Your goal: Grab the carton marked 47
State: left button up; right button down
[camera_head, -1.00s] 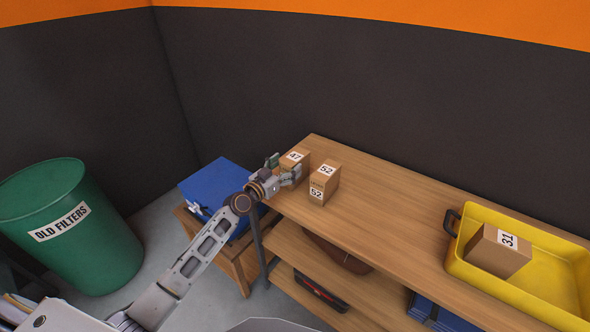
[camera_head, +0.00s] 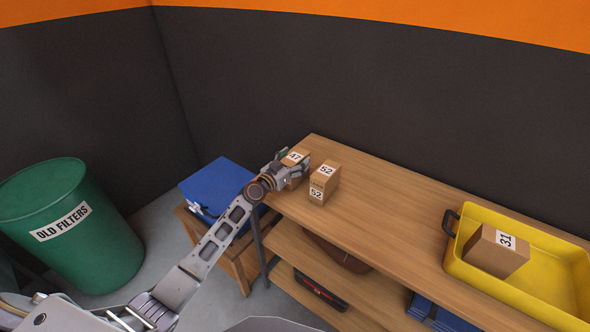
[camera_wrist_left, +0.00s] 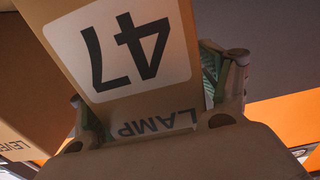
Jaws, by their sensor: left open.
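The carton marked 47 (camera_head: 296,156) is a small brown box with a white label, standing at the far left end of the wooden shelf's top. My left gripper (camera_head: 289,168) is at this carton, with its fingers open on either side of it. In the left wrist view the carton's 47 label (camera_wrist_left: 128,45) fills the middle, upside down, with the word LAMP below it. One finger (camera_wrist_left: 222,75) shows right of the carton and part of the other shows at its lower left. Contact with the carton cannot be told. My right gripper is not in view.
A carton marked 52 (camera_head: 325,183) stands close to the right of carton 47. A yellow tray (camera_head: 548,284) holding a carton marked 31 (camera_head: 497,251) is at the right. A blue box (camera_head: 214,181) and a green bin (camera_head: 68,236) stand left. The shelf top (camera_head: 392,218) between is clear.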

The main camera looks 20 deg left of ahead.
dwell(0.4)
pick_arm(q)
jog(key=shift+r, duration=0.1)
jog(key=c, duration=1.1)
